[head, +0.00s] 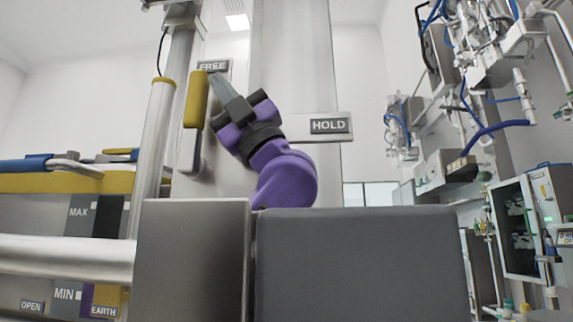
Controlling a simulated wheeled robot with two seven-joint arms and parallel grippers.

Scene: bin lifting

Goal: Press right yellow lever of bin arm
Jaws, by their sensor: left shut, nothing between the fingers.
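A yellow lever (196,98) hangs upright on a grey mount, left of the upper middle, beside the FREE plate (213,66). A HOLD plate (329,126) is to its right on the bin arm's light column (290,60). My purple left gripper (218,84) points up and left, its grey fingers shut and empty, with the tips just right of the lever's upper part. I cannot tell whether they touch it. My right gripper is not in view. The lower part of my left arm is hidden behind grey boxes.
Two large grey boxes (360,265) fill the lower middle. A metal post (151,150) and a horizontal pipe (60,258) are at left, with a yellow-edged unit (60,183) behind. Pipes and lab equipment (490,60) line the right wall.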

